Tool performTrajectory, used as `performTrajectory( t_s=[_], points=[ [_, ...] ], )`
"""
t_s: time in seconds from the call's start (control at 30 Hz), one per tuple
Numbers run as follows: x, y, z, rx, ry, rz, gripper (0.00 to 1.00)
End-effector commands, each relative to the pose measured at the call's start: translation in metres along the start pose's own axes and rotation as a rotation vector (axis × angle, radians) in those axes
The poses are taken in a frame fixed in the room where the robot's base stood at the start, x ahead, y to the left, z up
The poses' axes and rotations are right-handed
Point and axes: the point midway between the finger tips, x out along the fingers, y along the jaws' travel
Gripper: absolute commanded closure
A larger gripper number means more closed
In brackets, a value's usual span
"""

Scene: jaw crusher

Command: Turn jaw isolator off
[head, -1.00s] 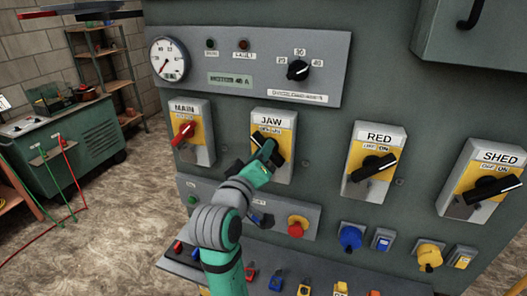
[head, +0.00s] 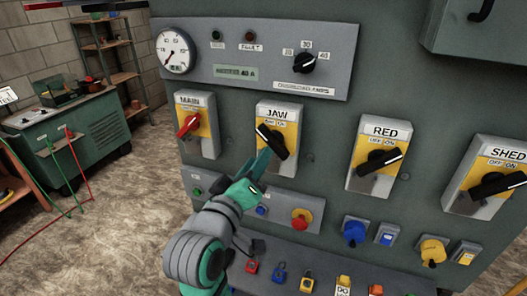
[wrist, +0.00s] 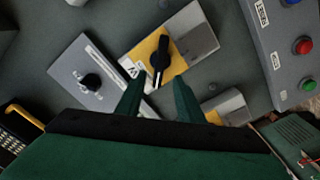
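The jaw isolator (head: 291,113) is a grey box with a yellow plate and black rotary handle (head: 271,141), labelled JAW with OFF at left and ON at right. The handle slants from upper left, on the OFF side, to lower right. In the wrist view a black handle (wrist: 160,60) on a yellow plate, apparently the jaw isolator's, lies beyond my fingertips.
MAIN (head: 210,140), with a red handle, is to the left. A red button (head: 302,218) and blue knob (head: 354,231) sit below. A gauge panel (head: 235,50) is above.

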Motion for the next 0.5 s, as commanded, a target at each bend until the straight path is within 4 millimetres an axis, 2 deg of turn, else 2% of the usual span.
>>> performTrajectory(
  t_s=[0.1,0.2,0.5],
  points=[
    [-0.015,0.0,0.0,0.0,0.0,0.0,0.66],
    [-0.022,0.0,0.0,0.001,0.0,0.001,0.66],
    [-0.026,0.0,0.0,0.0,-0.001,0.001,0.66]
  ],
)
